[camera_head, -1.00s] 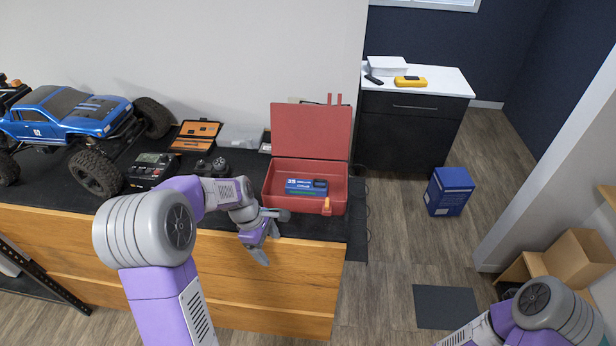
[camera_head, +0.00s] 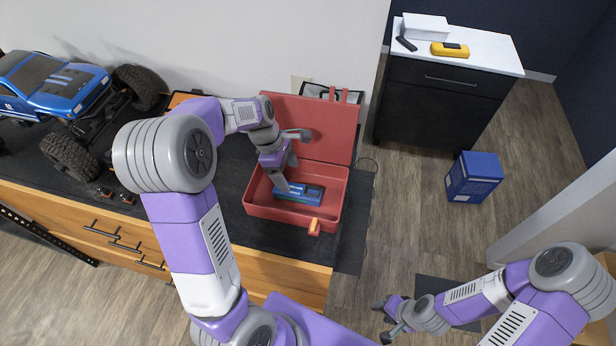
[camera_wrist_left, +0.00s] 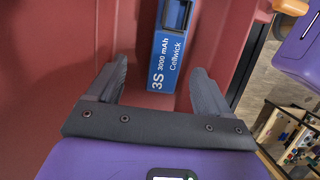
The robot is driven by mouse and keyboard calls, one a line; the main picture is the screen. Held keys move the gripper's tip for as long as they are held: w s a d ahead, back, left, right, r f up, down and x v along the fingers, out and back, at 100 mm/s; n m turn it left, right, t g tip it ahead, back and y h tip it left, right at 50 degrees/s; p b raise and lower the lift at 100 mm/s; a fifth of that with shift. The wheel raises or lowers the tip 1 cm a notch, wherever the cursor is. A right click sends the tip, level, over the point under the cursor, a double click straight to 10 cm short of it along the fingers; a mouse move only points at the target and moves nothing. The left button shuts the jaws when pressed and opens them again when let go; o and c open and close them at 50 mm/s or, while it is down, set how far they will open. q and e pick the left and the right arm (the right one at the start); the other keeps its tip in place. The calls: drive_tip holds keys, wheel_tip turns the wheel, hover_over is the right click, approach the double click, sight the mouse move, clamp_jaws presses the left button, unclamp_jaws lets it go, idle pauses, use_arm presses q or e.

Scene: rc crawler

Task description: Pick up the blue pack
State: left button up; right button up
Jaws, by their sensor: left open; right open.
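The blue pack (camera_head: 299,194) lies in the open red case (camera_head: 254,208) on the dark bench top. In the left wrist view the blue pack (camera_wrist_left: 171,48) shows white lettering, "3S 3000 mAh Cellwick", and its near end points toward my gripper. My left gripper (camera_head: 284,184) is inside the case at the left end of the pack, open. In the left wrist view its two fingers (camera_wrist_left: 160,85) stand apart on either side of the pack's near end, with nothing held. My right gripper (camera_head: 382,318) is low over the floor at the right, away from the pack.
The case's lid (camera_head: 327,128) stands up behind the pack. An orange latch (camera_head: 314,227) is on the case's front wall. A blue RC crawler (camera_head: 60,88) stands on the bench at the left. A blue box (camera_head: 474,177) is on the floor.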

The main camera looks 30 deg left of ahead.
sight(296, 190)
use_arm(q)
drive_tip(key=shift+s+d+f, duration=0.3)
drive_tip(key=shift+s+f, duration=0.35)
drive_tip(key=shift+f, duration=0.1)
drive_tip(key=x, duration=0.5)
drive_tip(key=shift+w+d, duration=0.2)
drive_tip(key=shift+d, duration=0.1)
drive_tip(key=shift+c, duration=0.2)
drive_tip(key=shift+w, duration=0.1)
drive_tip(key=c, duration=1.3)
drive_tip(key=shift+o, duration=0.2)
